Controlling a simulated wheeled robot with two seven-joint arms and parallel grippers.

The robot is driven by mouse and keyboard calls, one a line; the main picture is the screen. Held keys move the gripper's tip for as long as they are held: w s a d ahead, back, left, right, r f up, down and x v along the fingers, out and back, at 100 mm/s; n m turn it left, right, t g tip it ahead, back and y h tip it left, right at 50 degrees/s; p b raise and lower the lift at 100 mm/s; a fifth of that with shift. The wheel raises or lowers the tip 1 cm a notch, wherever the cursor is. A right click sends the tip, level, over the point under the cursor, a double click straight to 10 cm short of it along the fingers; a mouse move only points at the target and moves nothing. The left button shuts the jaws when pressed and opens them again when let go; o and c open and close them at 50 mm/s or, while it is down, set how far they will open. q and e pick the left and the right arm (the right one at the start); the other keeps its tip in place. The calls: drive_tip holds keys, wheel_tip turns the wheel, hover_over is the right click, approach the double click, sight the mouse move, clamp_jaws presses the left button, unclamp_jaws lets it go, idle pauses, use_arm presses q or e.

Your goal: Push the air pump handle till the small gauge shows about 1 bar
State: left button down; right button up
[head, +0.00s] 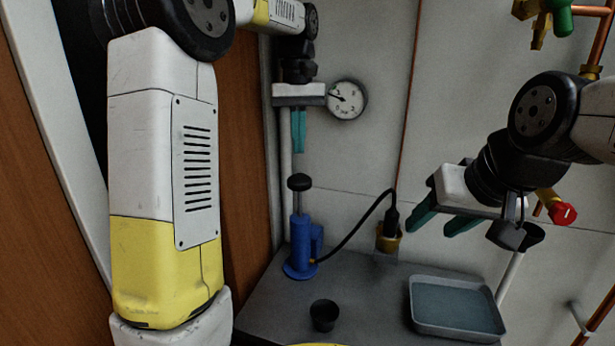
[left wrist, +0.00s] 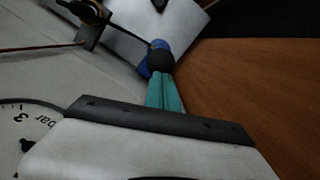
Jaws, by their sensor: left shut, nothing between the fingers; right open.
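The blue air pump (head: 302,240) stands upright on the grey bench. Its black handle (head: 299,182) is up on a dark rod. A black hose runs from the pump to a brass fitting (head: 388,240). The small round gauge (head: 345,100) is on the wall, partly covered by my left gripper; I cannot read its needle surely. My left gripper (head: 299,148) is shut and empty, pointing down above the handle with a gap between. In the left wrist view its fingers (left wrist: 164,108) point at the handle (left wrist: 161,60). My right gripper (head: 441,232) is open and empty, right of the fitting.
A black cup (head: 324,315) stands on the bench (head: 270,312) in front of the pump. A grey tray (head: 455,332) lies at the right. Copper pipes and a red-capped valve (head: 562,213) are near my right arm. A wooden panel (head: 242,190) is close on the left.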

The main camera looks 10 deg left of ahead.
use_arm(q)
drive_tip(key=shift+s+f, duration=0.15)
drive_tip(key=shift+f, duration=1.1)
drive_tip(key=shift+s+f, duration=0.1)
drive_tip(key=shift+f, duration=1.1)
drive_tip(key=shift+f, duration=0.1)
wheel_tip(320, 180, down, 6)
drive_tip(key=shift+w+a+r, duration=0.2)
drive_tip(key=shift+w+r, duration=0.05)
drive_tip(key=shift+w, duration=0.5)
drive_tip(key=shift+w+a+r, duration=0.15)
drive_tip(key=shift+w+r, duration=0.1)
drive_tip(key=shift+w, duration=0.5)
drive_tip(key=shift+r, duration=0.1)
wheel_tip(320, 180, up, 8)
hover_over(299, 174)
drive_tip(key=w, duration=0.3)
drive_tip(key=shift+w+a, duration=0.2)
drive_tip(key=shift+a, duration=0.2)
